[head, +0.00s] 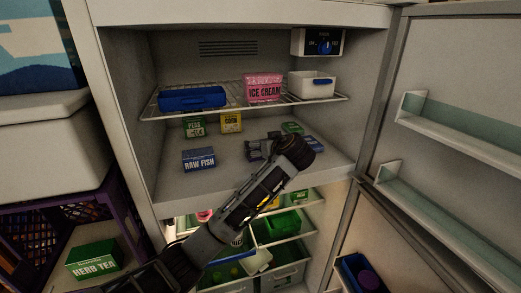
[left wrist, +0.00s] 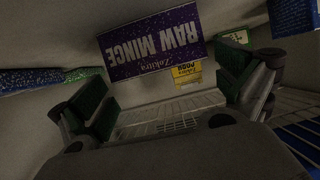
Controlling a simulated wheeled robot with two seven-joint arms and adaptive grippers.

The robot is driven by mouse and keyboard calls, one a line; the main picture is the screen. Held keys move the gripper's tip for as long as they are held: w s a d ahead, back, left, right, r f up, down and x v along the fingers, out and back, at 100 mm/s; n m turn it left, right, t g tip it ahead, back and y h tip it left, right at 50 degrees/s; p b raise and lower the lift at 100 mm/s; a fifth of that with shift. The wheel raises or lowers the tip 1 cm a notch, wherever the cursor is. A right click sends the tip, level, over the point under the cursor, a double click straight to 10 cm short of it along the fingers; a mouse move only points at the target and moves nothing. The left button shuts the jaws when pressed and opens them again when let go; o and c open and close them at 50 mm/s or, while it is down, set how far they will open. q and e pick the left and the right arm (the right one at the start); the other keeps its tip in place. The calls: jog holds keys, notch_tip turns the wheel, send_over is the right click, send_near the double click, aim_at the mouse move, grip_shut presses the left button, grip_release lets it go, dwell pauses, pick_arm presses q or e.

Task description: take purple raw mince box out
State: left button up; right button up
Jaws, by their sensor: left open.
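The purple raw mince box (left wrist: 152,42) shows upside down at the top middle of the left wrist view, standing in the freezer compartment. The box lies ahead of the gap, apart from the fingers. My right gripper is not in view.
Near the gripper stand the blue raw fish box (head: 199,160), green peas (head: 194,125), yellow corn (head: 231,122), a green box (head: 292,128) and a blue box (head: 314,143). The wire shelf (head: 223,107) hangs above. The open door (head: 455,90) is at right.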

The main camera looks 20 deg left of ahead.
pick_arm(q)
jog(key=shift+p+x, duration=0.7)
jog(key=shift+x, duration=0.85)
jog(key=shift+w+a+f, duration=0.1)
jog(key=shift+w+a, duration=0.15)
jog(key=shift+w, duration=0.1)
jog(key=shift+c, duration=0.4)
jog(key=c, duration=0.7)
